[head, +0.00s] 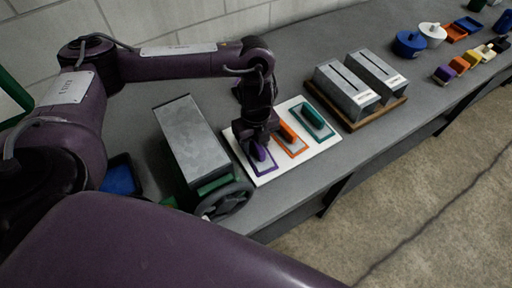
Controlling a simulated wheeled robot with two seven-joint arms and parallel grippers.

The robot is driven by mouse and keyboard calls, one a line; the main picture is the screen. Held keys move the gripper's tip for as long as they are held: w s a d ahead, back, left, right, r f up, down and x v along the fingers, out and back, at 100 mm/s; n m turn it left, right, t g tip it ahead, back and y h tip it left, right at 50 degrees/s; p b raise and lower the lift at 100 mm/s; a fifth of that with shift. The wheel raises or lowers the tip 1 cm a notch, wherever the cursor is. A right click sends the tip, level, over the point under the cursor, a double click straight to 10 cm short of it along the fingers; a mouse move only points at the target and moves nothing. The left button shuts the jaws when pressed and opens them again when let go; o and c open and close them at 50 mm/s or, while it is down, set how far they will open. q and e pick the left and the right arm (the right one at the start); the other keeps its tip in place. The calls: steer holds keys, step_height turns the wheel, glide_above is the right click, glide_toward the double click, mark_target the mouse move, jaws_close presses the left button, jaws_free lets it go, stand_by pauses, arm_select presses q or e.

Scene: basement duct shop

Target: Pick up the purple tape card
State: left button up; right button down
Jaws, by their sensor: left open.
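A purple piece with a raised rounded handle (259,151), which looks like the purple tape card, lies in a purple outline at the left end of a white board (283,171). My left gripper (257,139) points down right over this piece, at its handle. The gripper is open, and its fingers partly hide the piece. I cannot tell whether the fingers touch it. An orange piece (288,132) and a teal piece (313,117) of the same kind lie to its right on the board. My right gripper is not in view.
A grey metal box with a black handwheel (232,201) stands close left of the board. Two slotted metal boxes (345,90) on a wooden base stand to its right. Small coloured blocks (444,75) and lidded pots (410,43) are farther right. The bench's front edge is near.

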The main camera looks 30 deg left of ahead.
arm_select(q)
jaws_close()
steer(key=shift+r, duration=0.15)
step_height(320, 180, up, 20)
steer(key=p, duration=0.4)
stand_by(0.4)
